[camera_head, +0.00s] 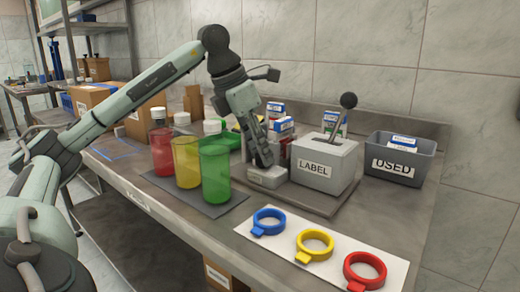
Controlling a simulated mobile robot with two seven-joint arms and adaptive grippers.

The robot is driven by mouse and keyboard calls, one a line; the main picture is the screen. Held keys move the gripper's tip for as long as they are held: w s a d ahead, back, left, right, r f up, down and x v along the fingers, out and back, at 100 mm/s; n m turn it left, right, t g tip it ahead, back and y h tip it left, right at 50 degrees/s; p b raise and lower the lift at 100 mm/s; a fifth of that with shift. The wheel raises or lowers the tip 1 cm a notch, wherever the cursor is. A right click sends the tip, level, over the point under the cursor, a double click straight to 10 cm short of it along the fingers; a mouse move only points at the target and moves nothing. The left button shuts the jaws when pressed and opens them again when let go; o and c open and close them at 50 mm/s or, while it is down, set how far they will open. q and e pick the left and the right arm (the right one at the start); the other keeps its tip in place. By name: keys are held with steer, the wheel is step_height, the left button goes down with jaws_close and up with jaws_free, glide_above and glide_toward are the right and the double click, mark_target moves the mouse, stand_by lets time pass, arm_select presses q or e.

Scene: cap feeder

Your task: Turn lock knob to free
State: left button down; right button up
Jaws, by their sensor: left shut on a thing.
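My left gripper (264,161) points down at a low, light grey block (268,178) beside the grey LABEL box (323,167). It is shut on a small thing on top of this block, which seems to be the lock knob. The fingers hide the knob, so I cannot tell which way it is turned. The LABEL box has a lever with a black ball top (348,101). My right gripper is not in view.
Red (162,151), yellow (186,163) and green (215,178) bottles stand left of the block on a dark mat. Blue, yellow and red rings lie on a white sheet (335,284) in front. A grey USED bin (427,167) stands at the right.

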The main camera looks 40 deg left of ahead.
arm_select(q)
steer(key=c, duration=1.2)
jaws_free()
steer(key=shift+r, duration=0.15)
steer(key=v, duration=1.1)
steer(key=shift+s+a+r, duration=0.15)
steer(key=shift+s+r, duration=0.1)
steer(key=shift+r, duration=0.1)
